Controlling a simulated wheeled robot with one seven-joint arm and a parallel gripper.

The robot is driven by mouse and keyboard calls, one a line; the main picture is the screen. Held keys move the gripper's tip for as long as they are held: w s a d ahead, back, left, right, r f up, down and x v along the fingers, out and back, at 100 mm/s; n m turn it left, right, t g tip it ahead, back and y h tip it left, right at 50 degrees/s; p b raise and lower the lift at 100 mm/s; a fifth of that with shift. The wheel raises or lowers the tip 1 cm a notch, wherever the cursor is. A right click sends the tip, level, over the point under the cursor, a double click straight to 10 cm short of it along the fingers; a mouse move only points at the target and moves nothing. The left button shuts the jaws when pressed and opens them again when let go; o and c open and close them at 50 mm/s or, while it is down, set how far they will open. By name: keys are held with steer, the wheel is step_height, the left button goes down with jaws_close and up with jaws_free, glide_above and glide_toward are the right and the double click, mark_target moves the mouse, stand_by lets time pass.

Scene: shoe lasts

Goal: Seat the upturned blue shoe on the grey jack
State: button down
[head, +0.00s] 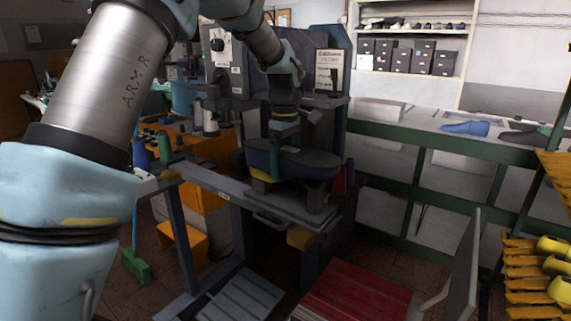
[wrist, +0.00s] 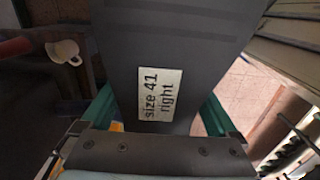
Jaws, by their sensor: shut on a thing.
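The upturned blue shoe (head: 262,160) is at the middle of the head view, with its dark sole facing up. In the wrist view its dark sole (wrist: 190,40) fills the middle and bears a white label reading "size 41 right". My gripper (head: 285,140) comes down from above and is shut on the shoe, with a green finger on either side of it in the wrist view (wrist: 158,120). A grey support that looks like the jack (head: 316,197) shows just under the right part of the shoe. Whether the shoe touches it is hidden.
A grey bench (head: 225,186) lies under the shoe, with a dark machine behind. A blue last (head: 467,128) lies on the back counter at the right. A red slatted surface (head: 350,295) is in front, and a rack with yellow items (head: 553,247) stands at the right edge.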

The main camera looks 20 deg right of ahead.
steer(key=shift+f, duration=0.15)
stand_by(0.3)
jaws_free()
step_height(320, 180, up, 11)
steer(key=shift+f+b, duration=0.1)
steer(key=shift+b, duration=1.05)
